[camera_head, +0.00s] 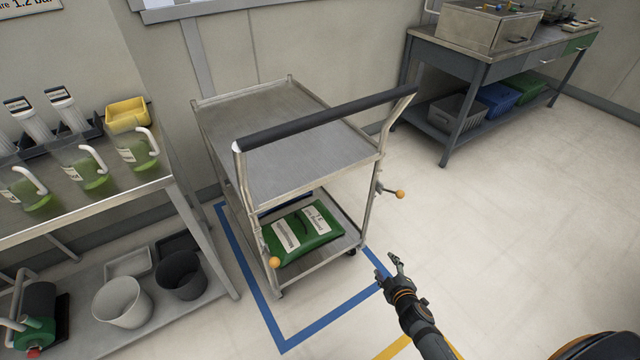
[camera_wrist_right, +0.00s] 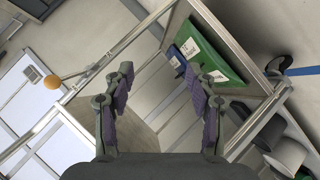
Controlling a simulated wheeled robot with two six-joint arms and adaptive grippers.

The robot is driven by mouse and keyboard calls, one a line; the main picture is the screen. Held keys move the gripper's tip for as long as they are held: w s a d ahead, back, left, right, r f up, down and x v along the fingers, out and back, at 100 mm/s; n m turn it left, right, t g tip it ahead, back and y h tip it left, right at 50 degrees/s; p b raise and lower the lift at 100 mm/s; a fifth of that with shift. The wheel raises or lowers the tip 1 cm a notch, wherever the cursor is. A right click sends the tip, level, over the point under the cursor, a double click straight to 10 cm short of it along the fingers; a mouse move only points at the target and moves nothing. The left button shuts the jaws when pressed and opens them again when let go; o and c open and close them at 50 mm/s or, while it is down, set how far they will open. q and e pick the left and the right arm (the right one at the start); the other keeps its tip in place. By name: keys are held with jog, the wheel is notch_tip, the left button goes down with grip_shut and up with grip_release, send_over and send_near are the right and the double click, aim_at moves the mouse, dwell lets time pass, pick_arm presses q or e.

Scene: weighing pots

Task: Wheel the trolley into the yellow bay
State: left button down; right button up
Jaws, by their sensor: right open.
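The trolley (camera_head: 305,160) is a grey metal cart with a bare top shelf and a dark push handle (camera_head: 325,118) facing me. It stands over a blue floor outline (camera_head: 262,305). A green bag (camera_head: 305,235) with white labels lies on its lower shelf. Orange-knobbed levers (camera_head: 400,194) stick out at its near side. A short piece of yellow floor line (camera_head: 393,348) shows at the bottom; most of that marking is out of view. My right gripper (camera_head: 388,268) is open and empty, apart from the trolley, at its near right. In the right wrist view its fingers (camera_wrist_right: 160,95) are spread. My left gripper is not in view.
A bench (camera_head: 100,207) with green-filled jugs (camera_head: 135,150) and a yellow tray (camera_head: 127,112) stands close on the left, pots (camera_head: 122,302) below. A workbench (camera_head: 455,50) with crates stands at the back right. The floor (camera_head: 530,200) on the right is clear.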

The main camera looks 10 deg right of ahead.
jog(key=w+a+r+n+t+y, duration=0.2)
jog(key=w+a+r+n, duration=0.1)
jog(key=r, duration=0.4)
jog(key=w+a+r+n+t+y, duration=0.1)
jog(key=w+a+r+n+t, duration=0.15)
jog(key=r, duration=0.35)
jog(key=n+y+b, duration=0.1)
jog(key=n+y, duration=0.3)
jog(key=n, duration=0.3)
send_near(325, 181)
jog(key=v, duration=0.5)
jog(key=p+x, duration=0.1)
jog(key=x, duration=1.5)
jog(key=shift+w+a+p, duration=0.1)
jog(key=shift+w+p, duration=0.05)
jog(key=shift+p, duration=0.2)
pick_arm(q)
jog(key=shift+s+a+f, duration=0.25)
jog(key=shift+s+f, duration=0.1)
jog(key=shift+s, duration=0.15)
pick_arm(e)
grip_shut()
